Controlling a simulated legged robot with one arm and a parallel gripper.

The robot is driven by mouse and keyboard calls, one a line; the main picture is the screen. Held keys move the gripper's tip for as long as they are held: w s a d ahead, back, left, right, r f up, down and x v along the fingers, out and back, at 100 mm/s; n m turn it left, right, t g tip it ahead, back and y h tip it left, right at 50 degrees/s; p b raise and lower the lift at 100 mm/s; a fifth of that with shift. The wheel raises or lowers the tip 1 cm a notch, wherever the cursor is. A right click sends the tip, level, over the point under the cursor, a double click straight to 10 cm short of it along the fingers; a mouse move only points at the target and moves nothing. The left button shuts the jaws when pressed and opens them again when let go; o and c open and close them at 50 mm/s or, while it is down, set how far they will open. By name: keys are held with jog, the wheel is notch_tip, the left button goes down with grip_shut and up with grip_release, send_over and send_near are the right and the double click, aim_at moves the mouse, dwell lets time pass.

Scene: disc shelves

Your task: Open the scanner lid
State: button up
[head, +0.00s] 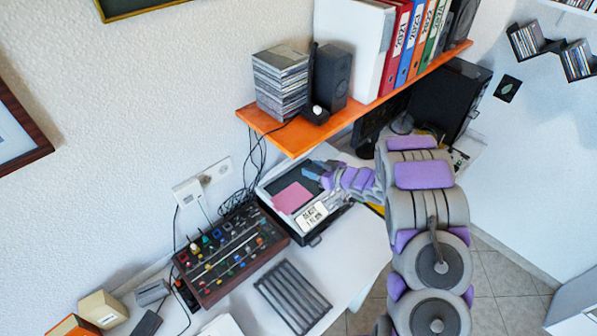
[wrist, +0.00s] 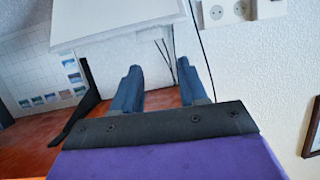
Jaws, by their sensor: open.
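The scanner (head: 265,191) sits on the white desk below the orange shelf. It is a grey and black box with a pink sheet and a white label on top. Its lid looks down, but the far right part is hidden by my arm. My gripper (head: 318,173) is over the scanner's back right edge; I cannot tell if it touches. In the wrist view my gripper (wrist: 158,85) has its two blue fingers apart, with nothing clearly held. A pale slab (wrist: 115,22) lies beyond the fingertips; I cannot tell if it is the lid.
The orange shelf (head: 290,143) hangs close above, bearing a CD stack (head: 281,82), a black speaker (head: 331,75) and binders. A knobbed mixer (head: 230,252) stands left of the scanner, with cables behind. A dark ridged panel (head: 292,296) lies in front on the desk.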

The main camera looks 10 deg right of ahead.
jog(key=f+t+y+b, duration=0.1)
jog(key=f+b, duration=0.1)
jog(key=f, duration=0.1)
jog(key=a+f+t+y+b, duration=0.1)
jog(key=f+b, duration=0.2)
jog(key=f, duration=0.1)
jog(key=w+f+t+y+b, duration=0.1)
jog(key=f+t+y+b, duration=0.1)
jog(key=f+b, duration=0.1)
jog(key=shift+a+f, duration=0.15)
jog(key=c, duration=0.8)
jog(key=f+t+b, duration=0.1)
jog(key=d+f+t+b, duration=0.1)
jog(key=b, duration=0.1)
jog(key=s+f+t+y+b, duration=0.1)
jog(key=f+t, duration=0.1)
jog(key=shift+d+f+b, duration=0.1)
jog(key=shift+d+b, duration=0.25)
jog(key=shift+b, duration=0.05)
grip_shut()
jog(key=t, duration=0.1)
send_near(288, 159)
jog(key=shift+m, duration=0.3)
jog(key=x, duration=0.7)
jog(key=shift+w+d+f+b, duration=0.1)
jog(key=shift+w+f+b, duration=0.2)
jog(key=shift+f+b, duration=0.15)
